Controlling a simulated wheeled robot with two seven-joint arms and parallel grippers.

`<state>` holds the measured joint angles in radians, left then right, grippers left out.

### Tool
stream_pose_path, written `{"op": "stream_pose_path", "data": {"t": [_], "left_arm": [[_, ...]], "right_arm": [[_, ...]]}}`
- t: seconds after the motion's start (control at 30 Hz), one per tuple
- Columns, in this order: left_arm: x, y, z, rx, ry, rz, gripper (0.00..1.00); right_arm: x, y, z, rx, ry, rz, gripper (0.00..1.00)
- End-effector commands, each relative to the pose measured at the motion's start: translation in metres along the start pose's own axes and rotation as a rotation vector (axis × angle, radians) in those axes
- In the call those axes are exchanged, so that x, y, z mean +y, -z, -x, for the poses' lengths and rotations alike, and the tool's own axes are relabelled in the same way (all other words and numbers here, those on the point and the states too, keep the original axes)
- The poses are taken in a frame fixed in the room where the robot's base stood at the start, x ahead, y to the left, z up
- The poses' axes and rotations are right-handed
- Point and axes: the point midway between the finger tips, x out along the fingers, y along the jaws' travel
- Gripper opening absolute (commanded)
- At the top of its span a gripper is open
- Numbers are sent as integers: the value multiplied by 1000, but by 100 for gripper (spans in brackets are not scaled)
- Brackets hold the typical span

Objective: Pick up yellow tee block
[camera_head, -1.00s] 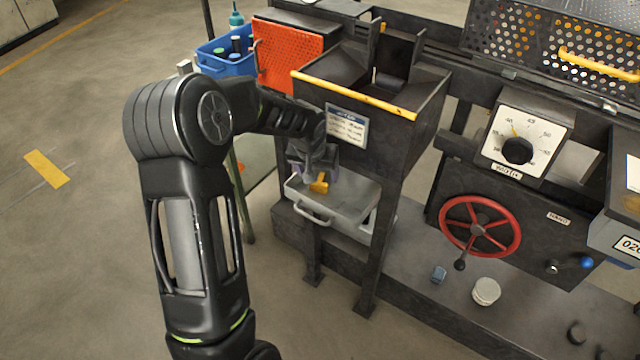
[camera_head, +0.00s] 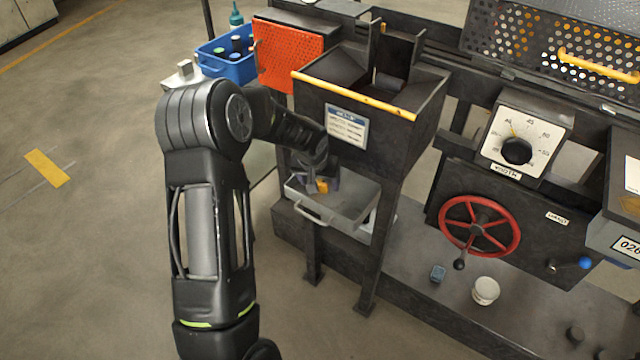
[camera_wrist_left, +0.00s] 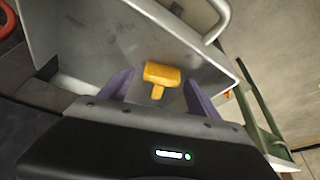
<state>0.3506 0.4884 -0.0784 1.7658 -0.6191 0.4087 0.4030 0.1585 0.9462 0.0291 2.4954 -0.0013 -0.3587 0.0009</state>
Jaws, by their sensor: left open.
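The yellow tee block (camera_wrist_left: 162,75) lies in the grey metal tray (camera_wrist_left: 110,35), seen in the left wrist view with its stem toward my gripper. In the head view the block (camera_head: 322,187) shows as a small yellow patch in the tray (camera_head: 345,209) under the dark hopper. My left gripper (camera_wrist_left: 160,94) is open, its two purple fingers on either side of the block's stem, with gaps visible on both sides. In the head view the left gripper (camera_head: 318,184) is over the tray and partly hides the block. My right gripper is not in view.
The dark hopper (camera_head: 350,90) with a yellow front edge stands close above the tray, near my left forearm. A red handwheel (camera_head: 480,226) is to the right. A blue bin (camera_head: 228,66) with bottles stands behind my arm. Open floor lies at left.

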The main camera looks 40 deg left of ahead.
Motion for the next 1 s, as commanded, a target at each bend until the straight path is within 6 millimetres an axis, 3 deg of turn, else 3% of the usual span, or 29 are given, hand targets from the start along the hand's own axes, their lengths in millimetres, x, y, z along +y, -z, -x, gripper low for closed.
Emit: {"op": "stream_pose_path", "data": {"t": [0.13, 1.0], "left_arm": [[0, 0, 0, 0, 0, 0, 70], [0, 0, 0, 0, 0, 0, 0]], "right_arm": [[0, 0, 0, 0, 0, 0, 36], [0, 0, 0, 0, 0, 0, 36]]}}
